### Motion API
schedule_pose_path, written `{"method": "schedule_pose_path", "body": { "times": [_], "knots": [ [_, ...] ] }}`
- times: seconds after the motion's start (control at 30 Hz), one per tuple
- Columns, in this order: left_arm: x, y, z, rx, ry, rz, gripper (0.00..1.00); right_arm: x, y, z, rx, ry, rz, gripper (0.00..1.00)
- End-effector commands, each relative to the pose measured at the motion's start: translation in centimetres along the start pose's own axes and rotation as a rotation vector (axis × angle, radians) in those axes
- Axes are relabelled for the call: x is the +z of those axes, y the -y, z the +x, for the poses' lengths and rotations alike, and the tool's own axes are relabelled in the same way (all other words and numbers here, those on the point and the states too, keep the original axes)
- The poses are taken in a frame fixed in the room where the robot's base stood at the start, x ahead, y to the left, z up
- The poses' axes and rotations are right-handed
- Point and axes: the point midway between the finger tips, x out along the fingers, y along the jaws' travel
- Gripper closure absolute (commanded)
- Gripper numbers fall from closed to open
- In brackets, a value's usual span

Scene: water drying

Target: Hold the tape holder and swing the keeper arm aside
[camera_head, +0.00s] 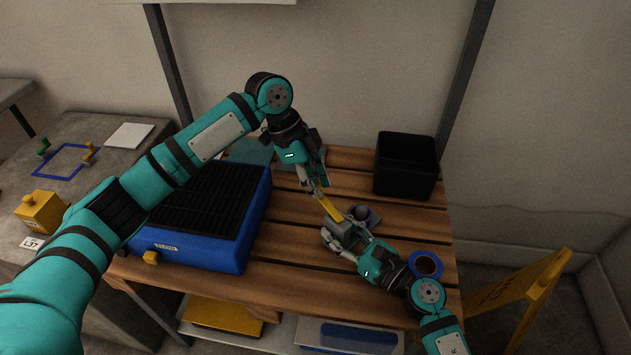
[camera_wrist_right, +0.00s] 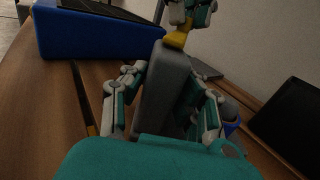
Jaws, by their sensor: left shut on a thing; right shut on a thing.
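The tape holder is a grey block (camera_head: 346,229) with a yellow keeper arm (camera_head: 331,209) rising from its upper end. My right gripper (camera_head: 343,242) is shut on the grey block, low over the slatted table. In the right wrist view the block (camera_wrist_right: 165,90) stands between the two fingers. My left gripper (camera_head: 316,188) comes from above and is shut on the yellow keeper arm, which slants up and left from the block. The wrist view shows the arm (camera_wrist_right: 177,39) just under the left fingertips (camera_wrist_right: 190,18). The joint between arm and block is partly hidden.
A blue-and-black box (camera_head: 243,253) stands left on the slatted table (camera_head: 290,285). A black bin (camera_head: 406,165) stands back right. A blue ring (camera_head: 438,257) lies right, beside my right wrist. A purple base with a grey knob (camera_head: 361,212) sits close behind the holder.

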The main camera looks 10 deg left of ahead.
Motion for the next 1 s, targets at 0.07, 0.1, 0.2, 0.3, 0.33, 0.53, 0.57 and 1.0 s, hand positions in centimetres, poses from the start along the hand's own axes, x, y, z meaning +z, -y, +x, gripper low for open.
{"method": "schedule_pose_path", "body": {
  "times": [0.07,0.1,0.2,0.3,0.33,0.53,0.57,1.0],
  "knots": [
    [0.0,0.0,0.0,-0.002,0.0,-0.001,1.0,0.0,0.0,0.0,0.001,0.001,-0.001,1.0],
    [0.0,0.1,-0.1,-0.002,0.0,-0.001,1.0,0.0,0.0,0.0,0.001,0.001,-0.001,1.0],
    [0.1,-0.1,-0.1,-0.007,0.001,-0.015,1.0,0.0,0.0,0.0,0.001,0.0,-0.001,1.0],
    [0.5,-0.6,-0.1,-0.033,0.0,-0.078,1.0,0.0,0.0,0.0,0.001,0.0,-0.001,1.0],
    [0.6,-0.8,-0.2,-0.045,0.001,-0.105,1.0,0.0,0.0,0.0,0.001,0.0,-0.001,1.0],
    [1.3,-1.9,-0.5,-0.112,0.001,-0.264,1.0,0.0,0.0,0.0,0.001,0.0,-0.001,1.0],
    [1.3,-2.0,-0.5,-0.117,0.001,-0.277,1.0,0.0,0.0,0.0,0.001,0.0,-0.001,1.0],
    [1.3,-2.1,-0.6,-0.127,0.0,-0.301,0.72,0.0,0.0,0.0,0.0,0.0,-0.001,1.0]
  ]
}}
